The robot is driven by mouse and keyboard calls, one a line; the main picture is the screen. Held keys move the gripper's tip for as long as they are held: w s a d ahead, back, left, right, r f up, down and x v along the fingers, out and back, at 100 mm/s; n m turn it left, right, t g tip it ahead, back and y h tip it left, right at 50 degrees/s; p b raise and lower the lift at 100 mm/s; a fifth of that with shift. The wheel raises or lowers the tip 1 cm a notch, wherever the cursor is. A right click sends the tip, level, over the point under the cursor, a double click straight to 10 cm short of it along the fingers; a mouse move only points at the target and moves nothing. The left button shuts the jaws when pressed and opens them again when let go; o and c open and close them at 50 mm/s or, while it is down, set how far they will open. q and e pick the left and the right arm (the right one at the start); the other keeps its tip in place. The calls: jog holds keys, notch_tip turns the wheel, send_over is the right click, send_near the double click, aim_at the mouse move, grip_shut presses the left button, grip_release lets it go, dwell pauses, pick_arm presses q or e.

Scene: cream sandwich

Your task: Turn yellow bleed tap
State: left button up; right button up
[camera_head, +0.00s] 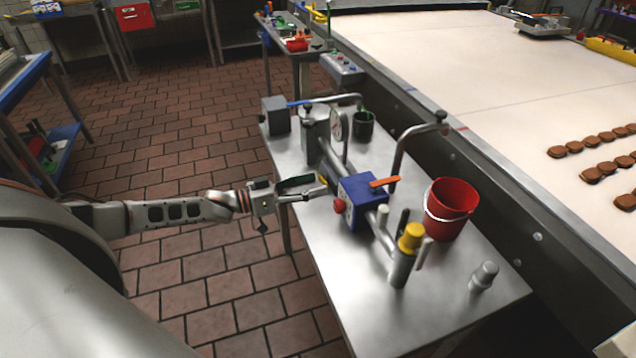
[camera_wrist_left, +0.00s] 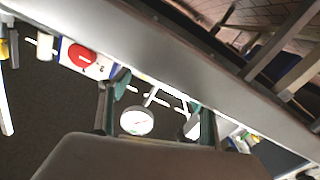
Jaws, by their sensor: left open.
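A round yellow cap (camera_head: 411,236) tops an upright steel cylinder near the right front of the steel table. A smaller yellow piece (camera_head: 323,179) sits on the pipework left of the blue box (camera_head: 362,200). I cannot tell which is the bleed tap. The blue box has a red knob (camera_head: 339,206) and an orange lever (camera_head: 384,182); the knob also shows in the left wrist view (camera_wrist_left: 82,55). My left gripper (camera_head: 318,186) is open at the table's left edge, close to the small yellow piece. No held object shows between its fingers. My right gripper is out of view.
A red bucket (camera_head: 451,212) stands behind the yellow cap. A pressure gauge (camera_head: 336,125), a dark green cup (camera_head: 363,124) and bent pipes stand farther back. A conveyor (camera_head: 450,70) with brown biscuits runs along the right. The table's front left surface (camera_head: 340,280) is clear.

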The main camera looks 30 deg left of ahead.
pick_arm(q)
jog(key=shift+x, duration=0.9)
jog(key=c, duration=1.1)
jog(key=m, duration=0.2)
jog(key=shift+f+m, duration=0.35)
jog(key=shift+m, duration=0.55)
jog(key=o, duration=1.1)
